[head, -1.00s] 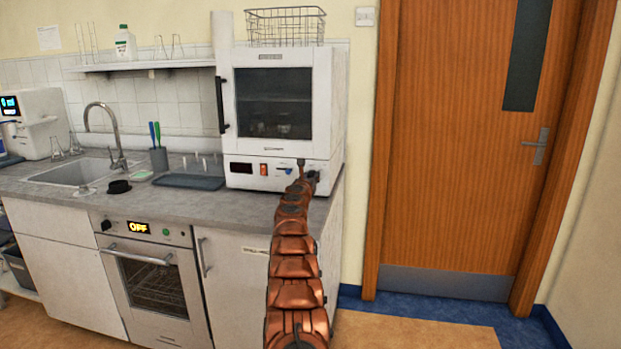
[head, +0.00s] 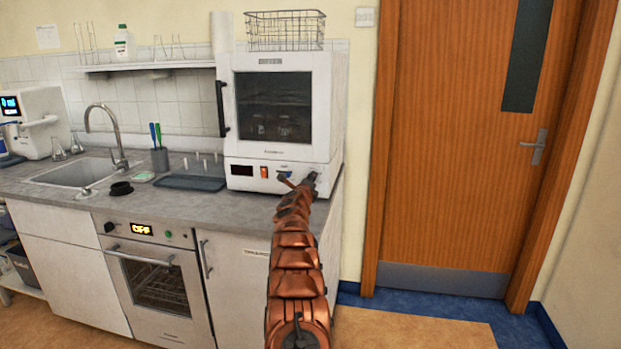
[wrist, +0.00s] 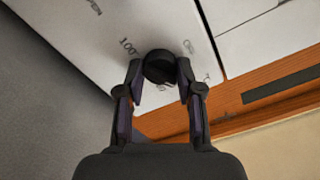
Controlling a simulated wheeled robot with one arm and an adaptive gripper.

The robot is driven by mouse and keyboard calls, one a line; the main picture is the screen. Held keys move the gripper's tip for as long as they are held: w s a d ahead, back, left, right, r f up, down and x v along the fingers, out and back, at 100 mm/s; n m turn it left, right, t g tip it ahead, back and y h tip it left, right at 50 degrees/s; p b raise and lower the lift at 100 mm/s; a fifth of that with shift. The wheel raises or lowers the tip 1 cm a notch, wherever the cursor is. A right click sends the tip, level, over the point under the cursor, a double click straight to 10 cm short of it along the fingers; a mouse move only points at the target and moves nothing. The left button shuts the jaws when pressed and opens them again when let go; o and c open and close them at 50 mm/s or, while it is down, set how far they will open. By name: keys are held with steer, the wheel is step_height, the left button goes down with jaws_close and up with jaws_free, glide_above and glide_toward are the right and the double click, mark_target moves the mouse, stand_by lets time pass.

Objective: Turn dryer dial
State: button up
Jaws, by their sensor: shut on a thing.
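The white dryer (head: 282,110) stands on the counter with its glass door closed. Its control strip along the bottom has a dark display (head: 242,170) and an orange switch (head: 264,172). In the wrist view the round black dial (wrist: 159,66) sits on the white panel, with printed marks around it, "100" on its left. My gripper (wrist: 160,80) has one finger on each side of the dial and is shut on it. In the head view my gripper (head: 312,180) is at the lower right of the dryer front, and the dial is mostly hidden there.
The grey counter (head: 215,208) runs left to a sink (head: 85,172). A wire basket (head: 285,29) sits on top of the dryer. A wooden door (head: 460,140) stands to the right, with clear floor before it.

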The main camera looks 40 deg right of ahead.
steer(key=n+p, duration=0.8)
steer(key=n, duration=0.3)
steer(key=shift+r+p, duration=0.2)
steer(key=shift+p, duration=0.15)
steer(key=shift+n, duration=0.5)
steer(key=o, duration=1.2)
steer(key=shift+f, duration=0.1)
steer(key=shift+c, duration=0.2)
steer(key=v, duration=1.2)
